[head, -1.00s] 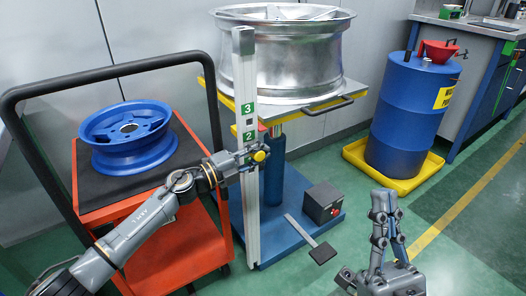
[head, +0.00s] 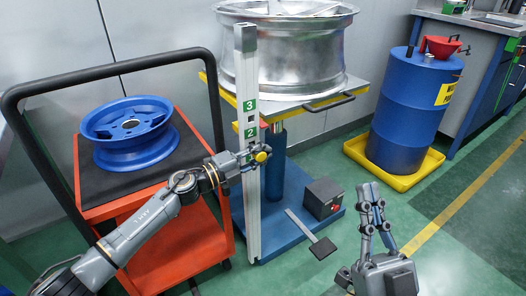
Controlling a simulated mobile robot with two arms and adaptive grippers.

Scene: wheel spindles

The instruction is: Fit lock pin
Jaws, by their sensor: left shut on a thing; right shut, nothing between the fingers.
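My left gripper (head: 250,157) is shut on the lock pin at the post. How deep the pin sits in a hole is hidden by the fingers. The post carries green "3" and "2" labels with dark holes near them. My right gripper (head: 371,192) is shut and empty, pointing up at the lower right, apart from everything.
A silver wheel rim (head: 285,50) rests on the yellow-edged lift table (head: 310,98) behind the post. A blue wheel (head: 128,133) lies on the orange cart (head: 185,235) at left. A blue drum (head: 408,110) stands in a yellow tray (head: 420,180). A foot pedal (head: 322,248) lies on the floor.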

